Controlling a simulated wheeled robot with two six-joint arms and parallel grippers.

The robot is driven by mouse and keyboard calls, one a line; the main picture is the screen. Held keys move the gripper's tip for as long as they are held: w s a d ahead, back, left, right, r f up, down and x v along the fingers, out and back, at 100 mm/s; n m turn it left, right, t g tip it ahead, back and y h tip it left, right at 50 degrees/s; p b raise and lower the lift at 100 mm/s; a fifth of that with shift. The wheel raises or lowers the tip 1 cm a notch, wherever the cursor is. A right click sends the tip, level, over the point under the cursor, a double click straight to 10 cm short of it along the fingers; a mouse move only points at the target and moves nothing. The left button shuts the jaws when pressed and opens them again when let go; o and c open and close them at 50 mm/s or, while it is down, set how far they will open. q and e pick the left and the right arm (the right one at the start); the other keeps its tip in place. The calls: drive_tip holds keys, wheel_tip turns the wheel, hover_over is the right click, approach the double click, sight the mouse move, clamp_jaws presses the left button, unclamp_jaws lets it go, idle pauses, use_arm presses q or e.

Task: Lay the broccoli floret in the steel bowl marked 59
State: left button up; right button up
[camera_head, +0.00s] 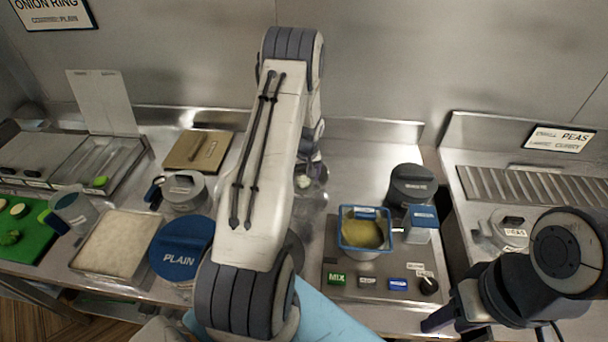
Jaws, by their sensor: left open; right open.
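I cannot read a 59 on any bowl. My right gripper (438,320) is open at the lower right, mostly hidden behind its arm.
A tray of pale crumbs (117,243), a blue PLAIN lid (181,250) and a grey lidded pot (185,192) stand left of my arm. A blue-rimmed container of yellow batter (364,232) and a dark pot (411,185) stand right. A fryer (95,160) is at the back left.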

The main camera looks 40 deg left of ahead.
sight(306, 187)
use_arm(q)
drive_tip(key=shift+r, duration=0.6)
wheel_tip(306, 187, up, 10)
drive_tip(key=d+b, duration=0.1)
drive_tip(key=b, duration=0.3)
drive_tip(key=s+d+r+m, duration=0.1)
drive_tip(key=d+r+m, duration=0.15)
drive_tip(key=d, duration=0.55)
drive_tip(key=s+d+r+m, duration=0.15)
drive_tip(key=d+r, duration=0.25)
drive_tip(key=d, duration=0.4)
drive_tip(key=s+d+r+m+h, duration=0.2)
drive_tip(key=s+d+r+m, duration=0.2)
drive_tip(key=s+d+m, duration=0.95)
drive_tip(key=s+d, duration=0.6)
drive_tip(key=s, duration=0.5)
drive_tip(key=shift+s+d+r+g, duration=0.25)
drive_tip(key=shift+s+d+g, duration=0.05)
drive_tip(key=shift+d+g, duration=0.1)
